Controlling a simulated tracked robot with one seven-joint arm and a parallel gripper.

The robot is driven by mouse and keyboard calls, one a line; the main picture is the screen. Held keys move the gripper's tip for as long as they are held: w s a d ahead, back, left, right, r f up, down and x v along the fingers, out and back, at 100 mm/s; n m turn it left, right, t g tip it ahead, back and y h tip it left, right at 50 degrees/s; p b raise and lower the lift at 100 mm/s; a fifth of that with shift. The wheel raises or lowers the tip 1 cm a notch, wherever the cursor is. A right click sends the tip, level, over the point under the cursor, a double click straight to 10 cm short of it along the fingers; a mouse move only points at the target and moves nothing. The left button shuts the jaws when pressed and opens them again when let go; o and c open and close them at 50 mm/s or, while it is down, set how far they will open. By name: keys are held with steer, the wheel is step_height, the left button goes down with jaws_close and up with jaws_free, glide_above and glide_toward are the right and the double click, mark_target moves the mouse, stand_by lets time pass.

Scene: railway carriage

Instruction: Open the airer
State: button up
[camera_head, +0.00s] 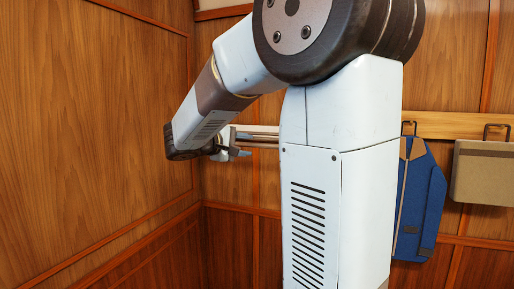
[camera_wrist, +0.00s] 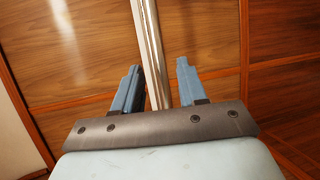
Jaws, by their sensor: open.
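The airer shows as pale horizontal bars (camera_head: 262,133) at the wall, left of my arm column in the head view; the column hides its right part. In the wrist view a pale metal bar (camera_wrist: 151,50) of it runs down from the top edge between my two fingers. My gripper (camera_wrist: 158,67) is open around this bar, with nothing clamped. The bar lies nearer the left finger, with a wider gap on the right; I cannot tell whether it touches. In the head view my gripper (camera_head: 235,152) is at the left end of the visible bars, partly hidden by my wrist.
Wood-panelled walls (camera_head: 100,120) meet in a corner left of and behind my gripper. A blue jacket (camera_head: 418,200) and a tan bag (camera_head: 484,172) hang from hooks on a wooden rail (camera_head: 455,125) to the right. My own arm blocks the middle of the head view.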

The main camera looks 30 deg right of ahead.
mark_target(253, 146)
steer(key=x, duration=0.7)
steer(key=shift+f, duration=0.1)
jaws_close()
stand_by(0.4)
